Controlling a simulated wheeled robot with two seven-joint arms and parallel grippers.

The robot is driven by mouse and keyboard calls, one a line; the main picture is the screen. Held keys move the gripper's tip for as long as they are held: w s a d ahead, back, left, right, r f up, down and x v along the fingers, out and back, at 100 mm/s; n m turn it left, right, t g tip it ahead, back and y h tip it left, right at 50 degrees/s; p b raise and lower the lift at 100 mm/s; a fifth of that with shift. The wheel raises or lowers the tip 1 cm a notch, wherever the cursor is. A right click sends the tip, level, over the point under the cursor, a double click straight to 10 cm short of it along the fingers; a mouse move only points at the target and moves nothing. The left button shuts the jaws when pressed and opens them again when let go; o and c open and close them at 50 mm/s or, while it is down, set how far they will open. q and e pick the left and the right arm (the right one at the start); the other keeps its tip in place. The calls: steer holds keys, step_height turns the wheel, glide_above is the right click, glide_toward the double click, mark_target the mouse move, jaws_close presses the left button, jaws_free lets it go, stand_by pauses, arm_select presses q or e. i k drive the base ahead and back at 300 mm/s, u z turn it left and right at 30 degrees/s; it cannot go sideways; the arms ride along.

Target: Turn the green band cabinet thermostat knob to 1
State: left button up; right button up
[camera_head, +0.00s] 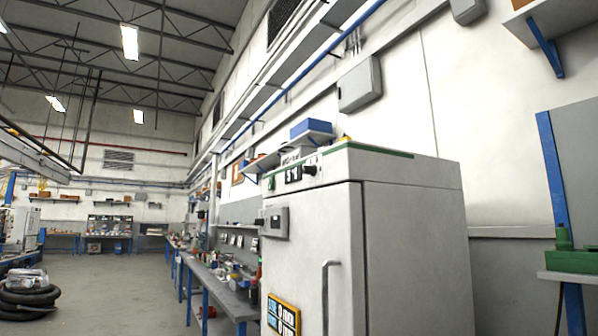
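A tall light-grey cabinet (415,255) stands at the right of centre, with a green band (372,150) along its top edge. On the upper front face is a small dark knob (311,170). Beside it is a dark panel with white characters (293,174), too small to read surely. The knob's pointer setting cannot be made out. Neither of my grippers is in the head view.
The cabinet's door has a vertical handle (326,292), a grey box (274,222) and a yellow-edged sign (283,316). A cluttered workbench (222,296) runs behind it. Open floor (115,290) lies left; coiled black hose (27,302) sits far left.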

mark_target(306, 169)
steer(key=u, duration=1.1)
steer(key=i, duration=1)
steer(key=z, duration=2.6)
